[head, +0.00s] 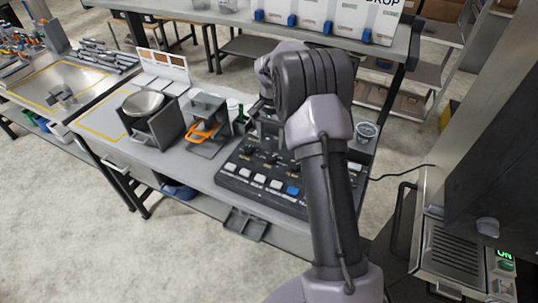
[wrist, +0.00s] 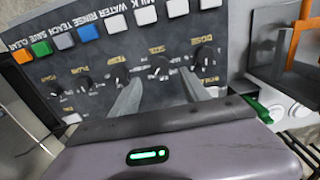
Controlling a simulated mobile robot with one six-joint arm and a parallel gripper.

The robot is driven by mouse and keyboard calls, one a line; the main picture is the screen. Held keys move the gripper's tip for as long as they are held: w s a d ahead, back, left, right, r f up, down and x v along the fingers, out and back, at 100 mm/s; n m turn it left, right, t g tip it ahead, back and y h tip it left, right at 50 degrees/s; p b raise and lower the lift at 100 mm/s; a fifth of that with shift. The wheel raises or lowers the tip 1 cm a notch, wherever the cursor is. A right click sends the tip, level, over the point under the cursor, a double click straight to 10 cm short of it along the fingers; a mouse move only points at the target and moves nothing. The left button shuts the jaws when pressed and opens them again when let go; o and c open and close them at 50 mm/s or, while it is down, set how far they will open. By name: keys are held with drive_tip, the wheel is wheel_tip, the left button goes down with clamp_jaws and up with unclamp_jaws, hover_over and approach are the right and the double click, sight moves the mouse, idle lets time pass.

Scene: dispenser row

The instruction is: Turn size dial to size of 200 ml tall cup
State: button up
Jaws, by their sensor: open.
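The dark control panel (head: 262,184) lies on the workbench; in the wrist view it shows rows of dials and buttons. The size dial (wrist: 160,66) is a small black knob below its label, in a row with other dials. My gripper (wrist: 161,77) is open and empty. Its two grey fingers point at the panel, with the size dial between and just beyond the fingertips. I cannot tell whether they touch the panel. In the head view my arm covers part of the panel. A small cup (head: 367,130) stands right of my arm; its size is unreadable.
A metal bowl on a dark stand (head: 144,104) and a stand with an orange handle (head: 203,130) are left of the panel. A neighbouring dial (wrist: 196,57) is close to the right finger. A green-lit machine (head: 463,252) stands at the right.

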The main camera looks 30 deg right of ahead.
sight(271, 156)
wheel_tip(271, 156, down, 7)
drive_tip(key=shift+f+b, duration=0.1)
drive_tip(key=shift+b, duration=0.45)
drive_tip(key=shift+c, duration=0.4)
clamp_jaws()
